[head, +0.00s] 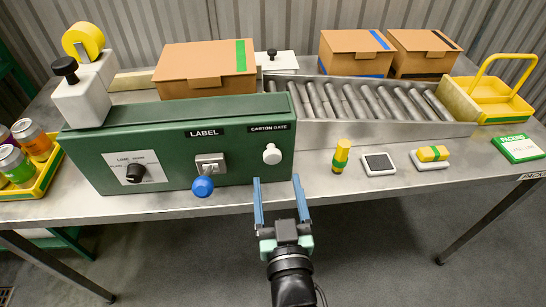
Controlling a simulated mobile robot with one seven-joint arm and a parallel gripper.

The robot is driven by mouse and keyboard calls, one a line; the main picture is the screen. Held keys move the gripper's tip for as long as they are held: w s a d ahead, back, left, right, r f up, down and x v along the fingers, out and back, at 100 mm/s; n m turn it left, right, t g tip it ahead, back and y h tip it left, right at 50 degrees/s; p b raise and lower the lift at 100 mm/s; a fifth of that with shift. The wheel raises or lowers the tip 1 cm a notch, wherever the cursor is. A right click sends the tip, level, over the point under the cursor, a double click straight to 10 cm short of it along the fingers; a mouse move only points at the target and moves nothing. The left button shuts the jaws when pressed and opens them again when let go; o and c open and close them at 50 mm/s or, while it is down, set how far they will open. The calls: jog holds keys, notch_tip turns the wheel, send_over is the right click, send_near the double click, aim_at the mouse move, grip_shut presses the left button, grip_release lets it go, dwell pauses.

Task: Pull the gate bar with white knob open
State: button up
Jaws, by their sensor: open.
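The white knob (272,154) sits on the right end of the front of a green control box (228,172), under a sign reading "CARTON GATE". The bar behind the knob is hidden. My gripper (278,184) is open and empty, its two blue fingers pointing toward the box. Its fingertips are just below the knob in the picture, one to each side. I cannot tell how far they are from the box.
A blue-ended lever (202,186) sticks out left of the knob. A roller conveyor (365,100) slopes away at the right. Cartons (205,68) stand behind. The floor before the table is free.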

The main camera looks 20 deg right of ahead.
aim_at(273, 158)
jog(key=x, duration=0.6)
jog(key=shift+w, duration=0.4)
grip_shut()
dwell(1.1)
